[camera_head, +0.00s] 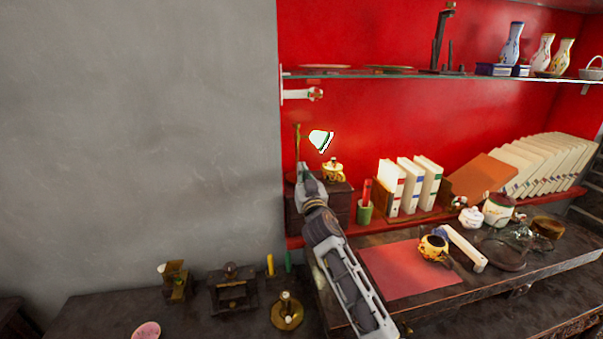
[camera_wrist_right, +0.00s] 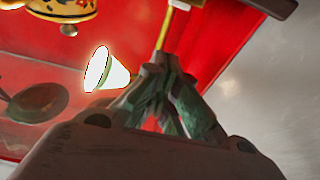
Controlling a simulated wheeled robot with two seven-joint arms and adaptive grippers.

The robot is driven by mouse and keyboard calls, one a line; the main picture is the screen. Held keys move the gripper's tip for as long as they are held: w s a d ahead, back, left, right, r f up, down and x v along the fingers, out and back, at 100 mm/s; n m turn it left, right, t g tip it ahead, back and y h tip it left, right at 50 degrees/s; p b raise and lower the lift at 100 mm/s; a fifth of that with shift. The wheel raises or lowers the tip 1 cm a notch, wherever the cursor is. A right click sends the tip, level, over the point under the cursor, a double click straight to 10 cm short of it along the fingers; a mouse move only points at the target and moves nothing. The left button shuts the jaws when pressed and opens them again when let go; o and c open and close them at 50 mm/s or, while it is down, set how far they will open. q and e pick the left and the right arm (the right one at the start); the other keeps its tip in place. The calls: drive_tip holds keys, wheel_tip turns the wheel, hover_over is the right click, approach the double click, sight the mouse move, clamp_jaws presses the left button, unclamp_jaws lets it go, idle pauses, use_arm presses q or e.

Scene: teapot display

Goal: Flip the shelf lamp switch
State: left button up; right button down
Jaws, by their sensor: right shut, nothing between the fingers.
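The shelf lamp has a small white shade (camera_head: 321,140) on a thin brass post (camera_head: 298,142), above a small dark cabinet at the left end of the red shelf. Its shade looks bright and also shows in the right wrist view (camera_wrist_right: 104,70), left of the fingers. My right gripper (camera_head: 303,168) is shut and empty, reaching up from below to the lower part of the post. In the right wrist view its fingertips (camera_wrist_right: 163,62) are just by the post; contact cannot be told. I cannot make out the switch. My left gripper is not in view.
A yellow pot (camera_head: 333,171) stands on the dark cabinet (camera_head: 335,201), close right of my gripper. A green cup (camera_head: 364,212) and white binders (camera_head: 411,188) stand further right. A glass shelf (camera_head: 380,74) runs above. The grey wall (camera_head: 140,130) is clear on the left.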

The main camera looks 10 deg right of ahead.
drive_tip(key=shift+s+d+f, duration=0.1)
drive_tip(key=shift+s+f, duration=0.45)
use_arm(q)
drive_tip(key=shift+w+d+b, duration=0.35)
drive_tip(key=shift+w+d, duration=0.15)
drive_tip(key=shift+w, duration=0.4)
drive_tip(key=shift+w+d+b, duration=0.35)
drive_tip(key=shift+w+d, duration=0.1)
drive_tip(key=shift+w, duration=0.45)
use_arm(e)
drive_tip(key=f+v, duration=0.1)
drive_tip(key=v, duration=0.6)
drive_tip(key=shift+f, duration=0.3)
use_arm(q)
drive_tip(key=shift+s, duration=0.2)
